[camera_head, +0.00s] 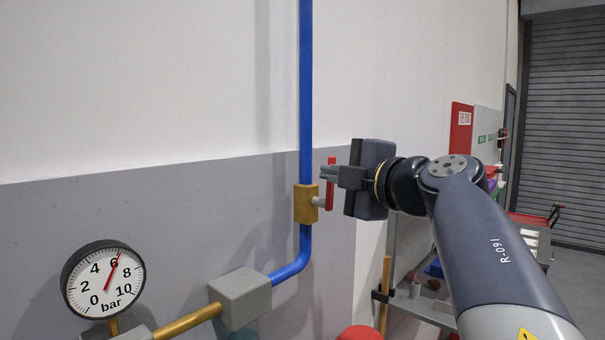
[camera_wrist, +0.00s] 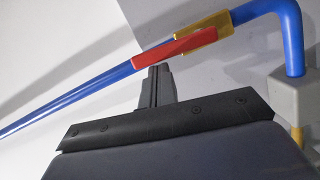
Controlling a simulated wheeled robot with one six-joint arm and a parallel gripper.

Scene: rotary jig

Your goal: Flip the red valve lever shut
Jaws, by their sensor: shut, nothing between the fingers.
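The red valve lever (camera_head: 330,195) points up, in line with the blue pipe (camera_head: 306,90). It sits on a short pale stem at the right of the brass valve body (camera_head: 305,204). My gripper (camera_head: 323,172) is shut and empty, its fingertips crossing the lever's upper part in the head view. In the wrist view the shut fingertips (camera_wrist: 159,70) lie beside the red lever (camera_wrist: 185,45), close to its free end. I cannot tell whether they touch it. The brass body (camera_wrist: 205,38) shows behind the lever there.
A round pressure gauge (camera_head: 103,281) at the lower left reads about 6 bar. A grey box (camera_head: 240,297) joins the blue pipe to a brass pipe (camera_head: 187,322). A shelf rack (camera_head: 420,306) stands at the right. The wall left of the blue pipe is bare.

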